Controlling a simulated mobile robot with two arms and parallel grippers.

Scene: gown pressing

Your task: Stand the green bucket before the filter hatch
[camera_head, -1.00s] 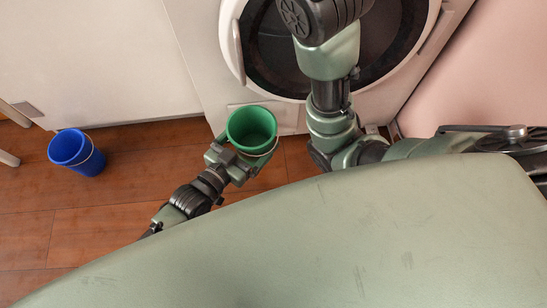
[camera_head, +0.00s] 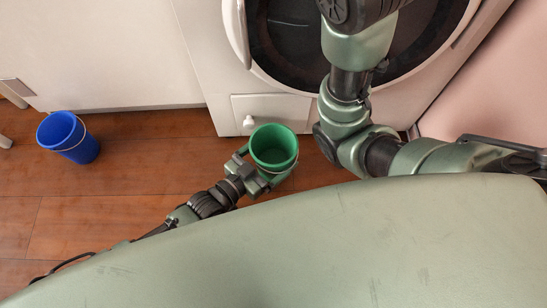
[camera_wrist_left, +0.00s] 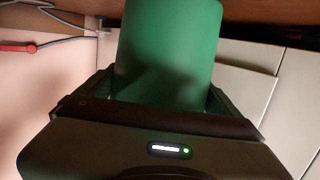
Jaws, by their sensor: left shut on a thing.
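The green bucket (camera_head: 273,158) is upright, with its open top facing my head camera. My left gripper (camera_head: 262,172) is shut on it, with a finger on each side. The bucket fills the upper middle of the left wrist view (camera_wrist_left: 167,50), between the fingers. The filter hatch (camera_head: 285,108) is a pale panel low on the white machine's front, with a small white knob at its left. The bucket is just in front of the hatch and overlaps its lower edge in the picture. Whether its base touches the floor is hidden. My right gripper is out of view.
A blue bucket (camera_head: 68,137) stands on the wooden floor at the left. The white machine (camera_head: 212,55) and its round door (camera_head: 290,40) rise behind the hatch. A pink wall (camera_head: 470,90) is at the right. Floor between the buckets is clear.

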